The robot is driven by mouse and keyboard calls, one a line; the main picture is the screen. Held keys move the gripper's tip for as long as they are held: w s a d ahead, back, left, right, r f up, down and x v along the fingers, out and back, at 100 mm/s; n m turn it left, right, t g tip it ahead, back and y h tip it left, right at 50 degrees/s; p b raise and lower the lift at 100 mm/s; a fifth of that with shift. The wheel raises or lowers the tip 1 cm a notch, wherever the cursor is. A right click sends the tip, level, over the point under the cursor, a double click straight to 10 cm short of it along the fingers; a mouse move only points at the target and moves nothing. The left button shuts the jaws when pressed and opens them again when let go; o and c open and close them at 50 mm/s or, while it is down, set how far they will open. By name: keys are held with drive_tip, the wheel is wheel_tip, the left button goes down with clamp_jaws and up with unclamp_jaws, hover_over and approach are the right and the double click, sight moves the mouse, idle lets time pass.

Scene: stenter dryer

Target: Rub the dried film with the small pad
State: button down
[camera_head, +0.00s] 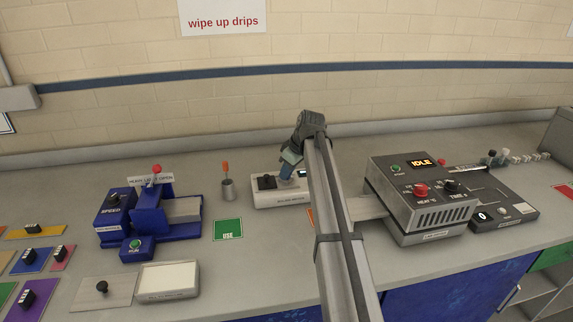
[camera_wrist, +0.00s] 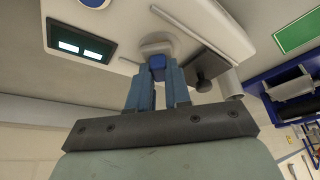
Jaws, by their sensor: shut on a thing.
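My gripper (camera_head: 287,172) is over the white device (camera_head: 262,199) at the back middle of the counter. In the wrist view my gripper (camera_wrist: 158,80) has its two blue fingers closed on a small blue block (camera_wrist: 157,62). A pale rounded piece (camera_wrist: 157,46) shows just beyond the block, at the device's top. I cannot tell whether this block is the small pad, or whether it is joined to the device. The fingers hide part of it. I cannot make out the dried film for certain in either view.
A black block (camera_head: 266,182) stands on the device's left part, beside my gripper. A blue machine (camera_head: 172,215), a cup with an orange-topped stick (camera_head: 228,188) and a green card (camera_head: 228,230) are to the left. A grey heater box (camera_head: 428,195) stands to the right.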

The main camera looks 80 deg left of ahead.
drive_tip(key=d, duration=0.4)
drive_tip(key=shift+a, duration=3.05)
wheel_tip(320, 180, up, 3)
drive_tip(key=shift+d+f, duration=0.15)
drive_tip(key=shift+r, duration=2.75)
